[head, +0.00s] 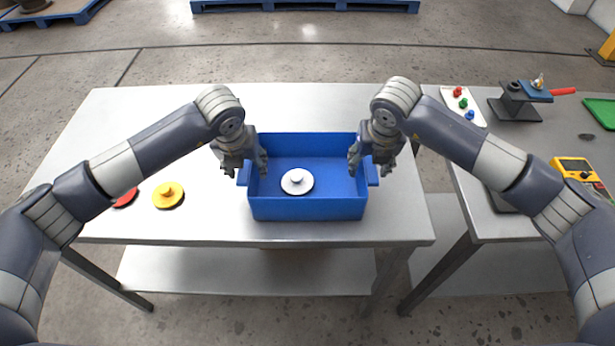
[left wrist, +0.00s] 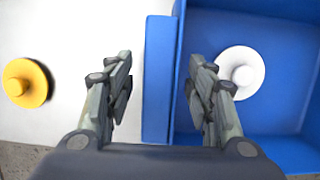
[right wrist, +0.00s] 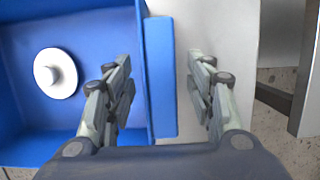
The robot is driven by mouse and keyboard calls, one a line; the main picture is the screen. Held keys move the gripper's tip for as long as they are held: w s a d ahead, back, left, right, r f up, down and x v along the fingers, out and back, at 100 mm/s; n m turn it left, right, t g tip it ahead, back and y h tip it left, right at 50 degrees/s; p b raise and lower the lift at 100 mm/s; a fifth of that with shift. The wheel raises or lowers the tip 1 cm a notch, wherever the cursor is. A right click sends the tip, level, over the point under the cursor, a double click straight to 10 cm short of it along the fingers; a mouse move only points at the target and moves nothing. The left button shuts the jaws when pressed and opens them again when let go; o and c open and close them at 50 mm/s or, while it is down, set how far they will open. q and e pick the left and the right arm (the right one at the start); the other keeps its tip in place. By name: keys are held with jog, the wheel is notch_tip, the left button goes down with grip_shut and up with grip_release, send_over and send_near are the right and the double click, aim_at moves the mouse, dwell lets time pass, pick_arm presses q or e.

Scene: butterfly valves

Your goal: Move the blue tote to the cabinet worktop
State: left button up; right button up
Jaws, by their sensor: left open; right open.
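The blue tote (head: 308,208) stands upright on the near table, with a white knobbed disc (head: 297,181) lying inside it. My left gripper (head: 245,168) is open at the tote's left side. In the left wrist view its fingers (left wrist: 160,85) sit on either side of the left handle ledge (left wrist: 158,80). My right gripper (head: 371,167) is open at the right side. In the right wrist view its fingers (right wrist: 160,85) sit on either side of the right ledge (right wrist: 161,80). I cannot tell whether any finger touches the tote. No cabinet worktop is clearly identifiable.
A yellow knobbed disc (head: 168,195) and a red one (head: 126,198) lie on the table (head: 130,120), left of the tote. A second table (head: 500,150) at the right, across a gap, holds a vise (head: 520,98), a white tray (head: 464,107) and a yellow meter (head: 575,169).

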pick_arm(q)
grip_shut()
pick_arm(e)
grip_shut()
pick_arm(q)
jog(key=shift+w+r, duration=0.1)
pick_arm(e)
jog(key=shift+w+r, duration=0.1)
